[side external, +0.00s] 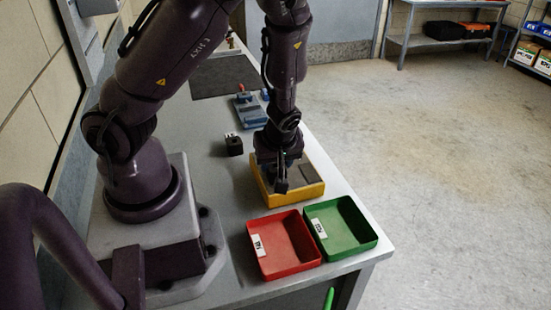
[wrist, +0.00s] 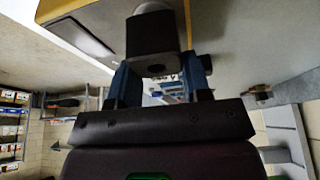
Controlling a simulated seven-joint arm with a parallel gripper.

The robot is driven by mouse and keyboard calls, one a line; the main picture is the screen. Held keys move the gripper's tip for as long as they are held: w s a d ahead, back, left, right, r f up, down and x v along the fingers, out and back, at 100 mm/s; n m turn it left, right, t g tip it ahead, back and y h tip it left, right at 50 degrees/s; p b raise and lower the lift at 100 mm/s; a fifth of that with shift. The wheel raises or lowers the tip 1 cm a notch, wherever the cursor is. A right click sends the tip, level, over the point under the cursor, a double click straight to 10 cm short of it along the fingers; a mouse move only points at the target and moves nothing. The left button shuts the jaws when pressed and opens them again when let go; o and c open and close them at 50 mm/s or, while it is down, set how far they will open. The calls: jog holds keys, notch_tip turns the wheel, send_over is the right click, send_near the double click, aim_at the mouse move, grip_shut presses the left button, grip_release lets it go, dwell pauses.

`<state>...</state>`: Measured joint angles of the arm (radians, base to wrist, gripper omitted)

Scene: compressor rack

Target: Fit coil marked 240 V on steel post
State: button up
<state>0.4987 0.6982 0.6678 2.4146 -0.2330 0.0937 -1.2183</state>
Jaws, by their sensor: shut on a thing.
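My gripper (wrist: 158,85) is shut on a dark, block-shaped coil (wrist: 150,45) with a round hole in its near face. The coil is between the blue fingertips, in front of a yellow block (wrist: 215,12) in the wrist view. A pale rounded piece shows just past the coil; I cannot tell if it is the steel post. The coil's marking is not readable. In the side view my gripper (side external: 281,188) points down at the yellow block (side external: 305,193), and the arm hides the coil. Another dark block with pale prongs (side external: 234,145) stands on the bench to the left.
A red tray (side external: 268,276) and a green tray (side external: 368,243), each with a white label, stand in front of the yellow block. A blue device (side external: 250,112) and a dark mat (side external: 222,74) lie farther back. Bare bench lies left of the yellow block.

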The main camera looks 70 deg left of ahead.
jog(key=shift+f, duration=0.35)
jog(key=o, duration=1.5)
jog(key=shift+r, duration=0.1)
jog(key=shift+r, duration=3.45)
